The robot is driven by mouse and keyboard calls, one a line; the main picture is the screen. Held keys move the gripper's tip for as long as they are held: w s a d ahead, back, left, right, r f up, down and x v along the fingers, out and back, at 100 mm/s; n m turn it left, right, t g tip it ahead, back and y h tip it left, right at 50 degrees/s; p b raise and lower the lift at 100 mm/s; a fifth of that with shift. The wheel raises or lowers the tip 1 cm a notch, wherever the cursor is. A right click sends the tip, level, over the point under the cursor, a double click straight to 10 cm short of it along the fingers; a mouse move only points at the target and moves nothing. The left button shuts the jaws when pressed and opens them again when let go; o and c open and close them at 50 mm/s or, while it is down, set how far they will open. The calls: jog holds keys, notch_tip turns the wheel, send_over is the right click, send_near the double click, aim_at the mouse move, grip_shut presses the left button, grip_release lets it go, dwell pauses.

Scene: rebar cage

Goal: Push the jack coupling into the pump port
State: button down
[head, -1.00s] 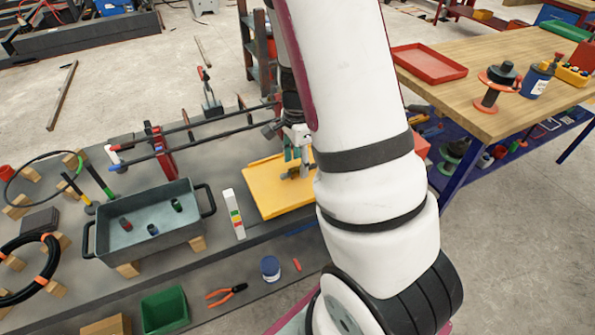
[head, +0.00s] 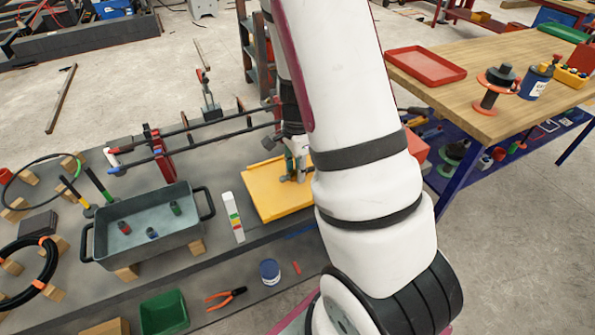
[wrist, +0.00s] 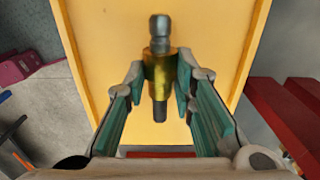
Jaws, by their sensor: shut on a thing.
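My gripper (wrist: 161,88) is shut on the jack coupling (wrist: 160,66), a brass-coloured body with a grey ribbed end pointing away and a dark end toward the palm. Green-padded fingers hold it from both sides. In the head view my gripper (head: 294,165) is over the yellow tray (head: 260,190), and the coupling is too small there to make out clearly. The yellow tray (wrist: 220,40) also fills the middle of the wrist view behind the coupling. I cannot tell whether the coupling touches it. I cannot pick out the pump port; my arm hides part of the bench.
A grey tub (head: 165,248) with several small fittings stands left of the tray, with a white strip (head: 229,217) between. Long dark bars (head: 215,140) on a red stand (head: 160,155) run behind. A wooden table (head: 480,110) is at the right.

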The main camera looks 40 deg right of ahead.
jog(key=shift+r, duration=0.45)
notch_tip(320, 180, up, 3)
jog(key=shift+s+a, duration=0.1)
jog(key=shift+s, duration=0.05)
jog(key=s+a+p, duration=0.2)
jog(key=s+p, duration=0.2)
jog(key=s, duration=0.3)
jog(key=s+a+r+p, duration=0.1)
jog(key=s+p, duration=0.3)
jog(key=s, duration=0.4)
jog(key=shift+a, duration=0.35)
